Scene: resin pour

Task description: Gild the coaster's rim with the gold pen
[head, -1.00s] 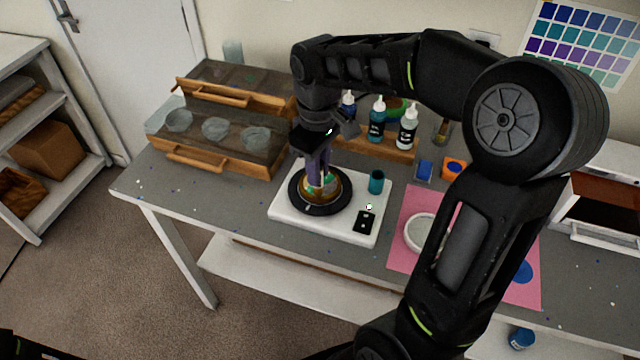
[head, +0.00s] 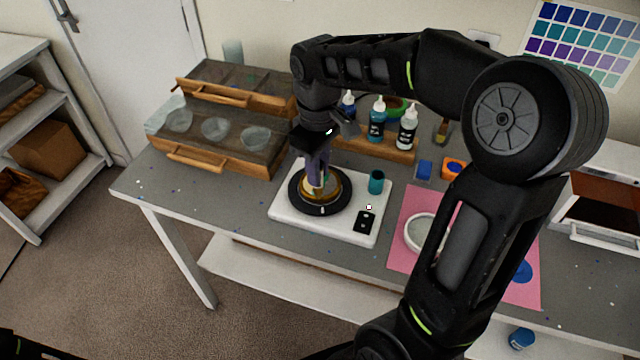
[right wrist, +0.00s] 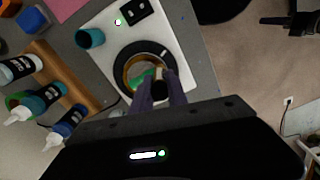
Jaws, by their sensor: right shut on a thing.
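The coaster (head: 331,187) lies on a round black turntable (head: 338,206) on a white base. It has a gold-brown edge and a green patch inside, clearer in the right wrist view (right wrist: 129,72). My right gripper (head: 317,178) points down over the coaster, with its fingers (right wrist: 160,92) shut on the gold pen (right wrist: 159,76). The pen is mostly hidden between the fingers. Its low end is at the coaster's near side; I cannot tell if it touches the rim. My left gripper is not in view.
A small teal cup (head: 376,181) and a black switch panel (head: 365,222) are on the white base (head: 285,217). Bottles (head: 376,125) stand in a wooden rack behind. A wooden mold box (head: 240,152) is at left, a pink mat (head: 400,250) at right.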

